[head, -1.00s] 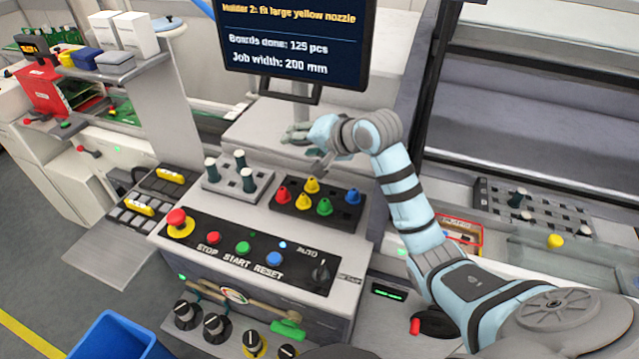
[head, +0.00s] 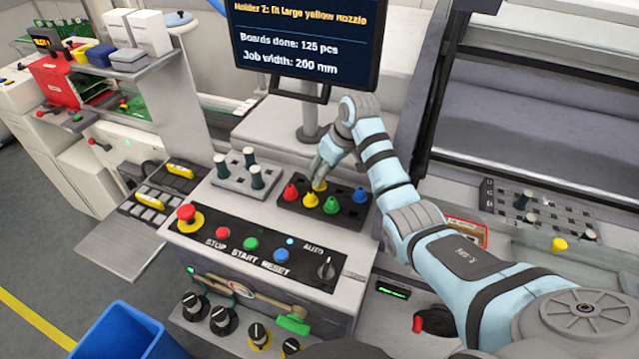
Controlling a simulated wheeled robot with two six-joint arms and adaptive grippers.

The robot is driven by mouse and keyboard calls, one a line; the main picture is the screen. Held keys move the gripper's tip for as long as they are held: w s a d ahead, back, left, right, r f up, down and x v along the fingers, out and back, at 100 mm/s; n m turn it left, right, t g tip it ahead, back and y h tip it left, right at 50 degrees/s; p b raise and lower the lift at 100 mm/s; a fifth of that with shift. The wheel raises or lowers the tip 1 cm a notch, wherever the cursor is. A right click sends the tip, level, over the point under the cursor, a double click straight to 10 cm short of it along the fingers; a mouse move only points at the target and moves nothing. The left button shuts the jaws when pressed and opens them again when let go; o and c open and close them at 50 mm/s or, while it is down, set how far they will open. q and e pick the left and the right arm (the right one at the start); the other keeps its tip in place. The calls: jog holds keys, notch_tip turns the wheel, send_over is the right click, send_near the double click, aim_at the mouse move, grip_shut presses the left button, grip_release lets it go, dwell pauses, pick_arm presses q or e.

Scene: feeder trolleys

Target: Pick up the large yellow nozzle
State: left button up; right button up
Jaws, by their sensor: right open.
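A black rack (head: 345,217) on the console top holds red, yellow, green and blue nozzles. Two are yellow: a back yellow nozzle (head: 320,186) and a front yellow nozzle (head: 310,201). Another yellow piece (head: 559,244) lies at the far right, by the holder plate. I cannot tell surely from size which is the large one. My right gripper (head: 319,179) is open and points down at the back yellow nozzle, its fingertips close to the top. It partly hides that nozzle, and whether they touch is unclear. My left gripper is not in view.
Close by are the red nozzle (head: 290,192), green nozzle (head: 331,205) and blue nozzle (head: 360,196). A grey rack (head: 235,182) with dark pegs stands to the left. The monitor (head: 300,45) is behind, the button panel (head: 250,245) in front.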

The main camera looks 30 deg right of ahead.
jog(key=x, duration=0.4)
jog(key=shift+w+d+b, duration=0.15)
jog(key=shift+w+b, duration=0.1)
jog(key=shift+b, duration=0.05)
grip_shut()
